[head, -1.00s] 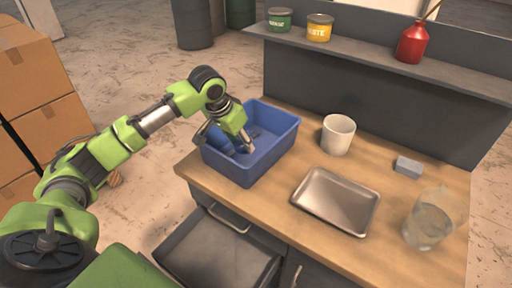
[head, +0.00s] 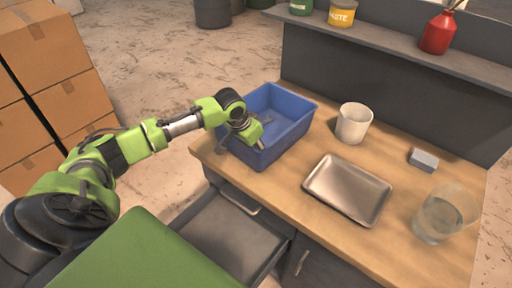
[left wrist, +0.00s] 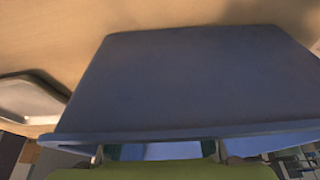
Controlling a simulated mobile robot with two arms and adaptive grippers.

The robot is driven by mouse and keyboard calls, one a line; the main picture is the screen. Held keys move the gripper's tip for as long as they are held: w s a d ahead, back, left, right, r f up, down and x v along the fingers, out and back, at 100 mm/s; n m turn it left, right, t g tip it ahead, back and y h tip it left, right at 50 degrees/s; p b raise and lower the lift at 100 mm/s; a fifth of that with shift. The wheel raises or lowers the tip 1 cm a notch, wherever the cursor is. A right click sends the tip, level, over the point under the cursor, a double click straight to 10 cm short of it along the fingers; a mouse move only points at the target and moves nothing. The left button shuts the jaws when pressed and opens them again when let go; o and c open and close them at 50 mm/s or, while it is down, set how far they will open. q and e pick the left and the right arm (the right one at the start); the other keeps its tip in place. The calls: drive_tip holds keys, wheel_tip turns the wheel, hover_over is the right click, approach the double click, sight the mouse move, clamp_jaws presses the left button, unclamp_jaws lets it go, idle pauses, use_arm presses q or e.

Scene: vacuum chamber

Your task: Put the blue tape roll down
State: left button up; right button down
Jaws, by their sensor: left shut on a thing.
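My left gripper (head: 246,138) is at the near left wall of the blue bin (head: 292,128) on the workbench. In the left wrist view the bin's outer wall (left wrist: 200,80) fills the middle, with its rim low in the picture. Between the fingertips (left wrist: 163,151) a small part of a blue thing shows, taken as the blue tape roll (left wrist: 172,151); the rest is hidden behind the rim and my gripper. The gripper is shut on it. In the head view the roll cannot be made out against the bin. My right gripper is not in view.
A metal tray (head: 347,189), a white mug (head: 353,123), a grey block (head: 423,160) and a clear glass container (head: 440,216) stand right of the bin. An open drawer (head: 228,245) juts out below the bench. Bare wood lies between bin and tray.

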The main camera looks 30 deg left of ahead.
use_arm(q)
drive_tip(key=o, duration=1)
drive_tip(key=shift+f, duration=0.15)
drive_tip(key=b+v, duration=0.1)
drive_tip(key=v, duration=1.1)
